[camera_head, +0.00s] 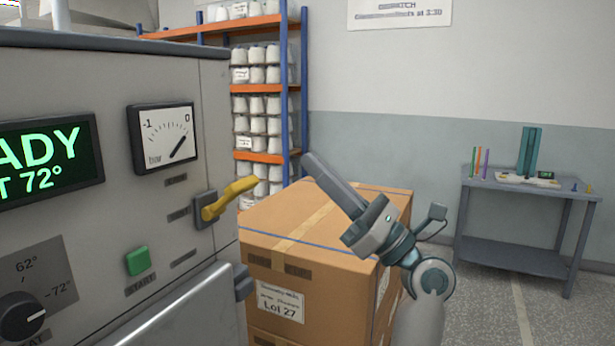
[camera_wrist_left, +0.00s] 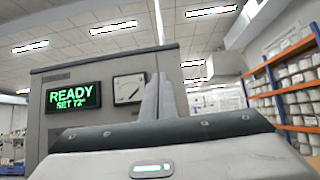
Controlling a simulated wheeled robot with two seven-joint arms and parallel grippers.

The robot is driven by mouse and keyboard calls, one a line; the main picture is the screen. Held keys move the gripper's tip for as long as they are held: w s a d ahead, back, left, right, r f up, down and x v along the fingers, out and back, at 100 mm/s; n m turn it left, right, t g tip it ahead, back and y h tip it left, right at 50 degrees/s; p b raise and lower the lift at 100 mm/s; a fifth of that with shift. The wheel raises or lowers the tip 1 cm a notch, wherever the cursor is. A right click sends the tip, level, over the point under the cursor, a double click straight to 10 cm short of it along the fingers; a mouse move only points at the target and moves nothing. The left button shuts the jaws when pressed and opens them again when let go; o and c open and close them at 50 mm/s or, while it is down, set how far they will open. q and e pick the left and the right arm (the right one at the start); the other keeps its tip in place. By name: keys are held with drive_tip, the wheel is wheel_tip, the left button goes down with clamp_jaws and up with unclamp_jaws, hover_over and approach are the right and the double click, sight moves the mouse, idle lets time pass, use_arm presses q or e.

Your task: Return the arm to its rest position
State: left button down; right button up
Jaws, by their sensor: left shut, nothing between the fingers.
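My left gripper (camera_head: 312,162) is raised in front of the cardboard box in the head view, its fingers pointing up and to the left. The fingers are together with nothing between them. In the left wrist view the closed fingers (camera_wrist_left: 156,98) stand up in front of the grey machine (camera_wrist_left: 205,105). My left forearm comes up from the bottom edge of the head view. My right gripper is in neither view.
The machine's front panel (camera_head: 100,215) fills the left, with a yellow lever (camera_head: 230,198), a green START button (camera_head: 138,261) and a gauge (camera_head: 164,137). A cardboard box (camera_head: 310,262) stands behind my gripper. Shelving (camera_head: 303,95) and a grey table (camera_head: 520,250) are farther back.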

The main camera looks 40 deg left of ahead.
use_arm(q)
drive_tip(key=shift+w+d, duration=0.15)
drive_tip(key=shift+d, duration=0.05)
idle(0.5)
